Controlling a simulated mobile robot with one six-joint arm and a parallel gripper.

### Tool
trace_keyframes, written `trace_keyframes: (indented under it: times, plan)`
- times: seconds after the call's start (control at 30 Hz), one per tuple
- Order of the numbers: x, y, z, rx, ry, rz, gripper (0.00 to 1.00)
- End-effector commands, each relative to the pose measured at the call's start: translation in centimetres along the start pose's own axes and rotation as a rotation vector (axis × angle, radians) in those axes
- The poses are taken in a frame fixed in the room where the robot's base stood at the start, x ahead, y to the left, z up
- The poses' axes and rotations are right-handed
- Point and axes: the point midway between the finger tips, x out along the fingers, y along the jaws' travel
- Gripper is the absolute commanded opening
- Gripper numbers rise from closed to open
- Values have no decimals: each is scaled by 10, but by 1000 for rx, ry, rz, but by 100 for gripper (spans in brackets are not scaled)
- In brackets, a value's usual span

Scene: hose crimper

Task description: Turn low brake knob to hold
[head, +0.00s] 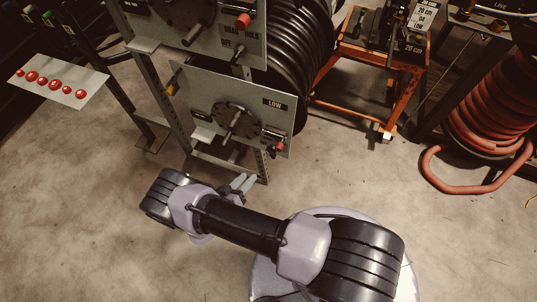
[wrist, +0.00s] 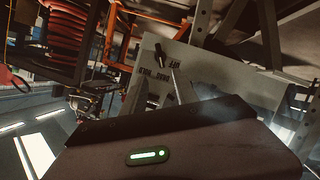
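The low panel (head: 200,88) is a grey plate marked LOW in the lower part of the rack. It carries a round dark hub with a shaft (head: 235,122). A small red-tipped brake knob (head: 279,146) sits at its lower right; its setting is too small to read. My gripper (head: 243,183) is below the panel, apart from it, with two grey fingers separated and nothing between them. In the wrist view, a grey panel (wrist: 215,80) appears upside down with OFF, DRAG and HOLD lettering and a black handle (wrist: 160,53) near it.
An upper panel with another red knob (head: 243,20) sits above. Black hose coils (head: 300,60) are behind the rack. An orange stand (head: 345,75) and a red hose coil (head: 490,125) are at the right. A plate of red buttons (head: 56,82) is at the left. The concrete floor in front is clear.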

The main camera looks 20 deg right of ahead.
Motion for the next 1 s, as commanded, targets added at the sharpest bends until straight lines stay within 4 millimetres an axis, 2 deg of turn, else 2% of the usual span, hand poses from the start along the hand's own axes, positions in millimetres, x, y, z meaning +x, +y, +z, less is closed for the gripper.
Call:
trace_keyframes:
  times: [0.3, 0.5, 0.7, 1.0]
  plan:
    - [94, -1, 4, 5, -7, 5, 35]
    - [141, 0, 3, 4, -6, 3, 35]
    - [161, 0, 1, 4, -4, 0, 35]
    - [163, 0, 0, 3, -4, -1, 35]
